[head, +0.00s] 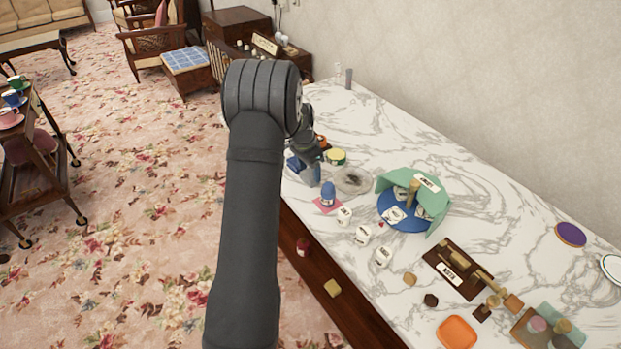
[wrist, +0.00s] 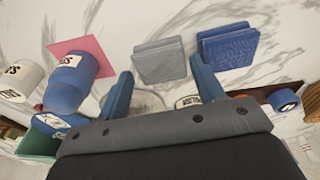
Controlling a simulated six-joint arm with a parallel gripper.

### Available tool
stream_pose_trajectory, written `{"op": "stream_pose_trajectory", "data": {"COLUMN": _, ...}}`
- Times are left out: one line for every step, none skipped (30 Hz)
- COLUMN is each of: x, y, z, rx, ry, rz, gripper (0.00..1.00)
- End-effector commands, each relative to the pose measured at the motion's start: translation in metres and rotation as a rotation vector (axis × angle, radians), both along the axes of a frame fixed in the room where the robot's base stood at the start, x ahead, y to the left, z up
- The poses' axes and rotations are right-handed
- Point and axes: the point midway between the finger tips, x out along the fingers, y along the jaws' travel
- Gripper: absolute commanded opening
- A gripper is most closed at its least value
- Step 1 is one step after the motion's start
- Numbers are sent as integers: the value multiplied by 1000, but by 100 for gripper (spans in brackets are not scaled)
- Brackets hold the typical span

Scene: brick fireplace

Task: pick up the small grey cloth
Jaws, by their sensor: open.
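The small grey cloth (wrist: 160,61) lies folded in a square on the marble in the wrist view. My gripper (wrist: 161,68) is open, its two blue fingers pointing toward the cloth, one toward each side of its near edge. Nothing is held between the fingers. I cannot tell the height of the fingertips above the table. In the head view my gripper (head: 311,176) is over the table's left side, and I cannot make out the grey cloth there.
A folded blue cloth (wrist: 228,46) lies close right of the grey one. White labelled cups (head: 362,235) and a green-and-blue stand (head: 440,197) are farther along the marble table (head: 400,130).

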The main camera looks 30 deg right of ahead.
Motion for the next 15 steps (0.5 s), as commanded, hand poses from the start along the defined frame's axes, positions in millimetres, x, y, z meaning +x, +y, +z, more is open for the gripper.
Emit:
{"op": "stream_pose_trajectory", "data": {"x": 0, "y": -1, "z": -9, "rx": 1, "ry": 1, "rz": 0, "gripper": 62}}
{"op": "stream_pose_trajectory", "data": {"x": 0, "y": -2, "z": -13, "rx": 1, "ry": 0, "rz": 0, "gripper": 62}}
{"op": "stream_pose_trajectory", "data": {"x": 0, "y": -3, "z": -17, "rx": 0, "ry": 0, "rz": 0, "gripper": 62}}
{"op": "stream_pose_trajectory", "data": {"x": 0, "y": -3, "z": -18, "rx": 0, "ry": -1, "rz": 0, "gripper": 62}}
{"op": "stream_pose_trajectory", "data": {"x": 0, "y": -3, "z": -19, "rx": 0, "ry": -1, "rz": 0, "gripper": 62}}
{"op": "stream_pose_trajectory", "data": {"x": 0, "y": -3, "z": -19, "rx": -1, "ry": -2, "rz": 0, "gripper": 62}}
{"op": "stream_pose_trajectory", "data": {"x": 0, "y": -3, "z": -19, "rx": -1, "ry": -2, "rz": 0, "gripper": 62}}
{"op": "stream_pose_trajectory", "data": {"x": 0, "y": -3, "z": -19, "rx": -1, "ry": -2, "rz": 0, "gripper": 62}}
{"op": "stream_pose_trajectory", "data": {"x": 0, "y": -3, "z": -19, "rx": -1, "ry": -2, "rz": 0, "gripper": 62}}
{"op": "stream_pose_trajectory", "data": {"x": 0, "y": -3, "z": -19, "rx": -1, "ry": -2, "rz": 0, "gripper": 62}}
{"op": "stream_pose_trajectory", "data": {"x": 0, "y": -3, "z": -19, "rx": -1, "ry": -2, "rz": 0, "gripper": 58}}
{"op": "stream_pose_trajectory", "data": {"x": 0, "y": -3, "z": -19, "rx": -1, "ry": -2, "rz": 0, "gripper": 50}}
{"op": "stream_pose_trajectory", "data": {"x": 0, "y": -3, "z": -19, "rx": -1, "ry": -2, "rz": 0, "gripper": 44}}
{"op": "stream_pose_trajectory", "data": {"x": 0, "y": -3, "z": -19, "rx": -1, "ry": -2, "rz": 0, "gripper": 38}}
{"op": "stream_pose_trajectory", "data": {"x": 0, "y": -3, "z": -19, "rx": -1, "ry": -2, "rz": 0, "gripper": 34}}
